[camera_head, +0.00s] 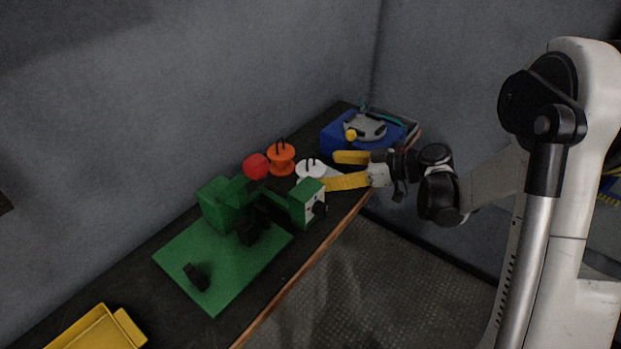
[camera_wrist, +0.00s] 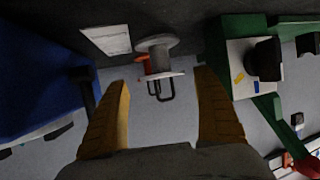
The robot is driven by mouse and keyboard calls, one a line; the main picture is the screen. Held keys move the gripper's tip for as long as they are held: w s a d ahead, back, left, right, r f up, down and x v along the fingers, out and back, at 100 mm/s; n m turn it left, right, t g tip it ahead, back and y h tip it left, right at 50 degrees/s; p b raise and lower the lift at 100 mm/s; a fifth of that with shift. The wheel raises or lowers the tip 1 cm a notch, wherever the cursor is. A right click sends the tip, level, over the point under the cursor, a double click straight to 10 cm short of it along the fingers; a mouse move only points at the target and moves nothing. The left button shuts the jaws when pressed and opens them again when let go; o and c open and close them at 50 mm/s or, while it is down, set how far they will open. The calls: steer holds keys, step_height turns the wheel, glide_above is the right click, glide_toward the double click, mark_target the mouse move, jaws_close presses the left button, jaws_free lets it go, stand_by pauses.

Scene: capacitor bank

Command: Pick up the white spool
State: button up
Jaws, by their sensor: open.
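The white spool (camera_head: 309,169) stands on the dark bench with a dark wire loop on its top, close beside the green machine. My gripper (camera_head: 328,170) reaches in from the right, its two yellow fingers apart and pointing at the spool. In the wrist view the white spool (camera_wrist: 161,60) shows upside down, just beyond and between the fingertips of my gripper (camera_wrist: 163,80). The space between the fingers looks empty. I cannot tell whether a finger touches the spool.
An orange spool (camera_head: 281,158) stands behind left of the white one, partly hidden in the wrist view (camera_wrist: 143,63). The green machine (camera_head: 307,203) is close to my near finger. A blue box (camera_head: 338,139) stands behind right. A yellow tray (camera_head: 97,329) lies at the front left.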

mark_target(318, 172)
steer(key=b+x, duration=0.2)
steer(key=x, duration=0.4)
steer(key=shift+s+a+f, duration=0.1)
steer(key=shift+a+f, duration=0.1)
steer(key=shift+f, duration=0.1)
steer(key=shift+r, duration=0.1)
steer(key=c, duration=1)
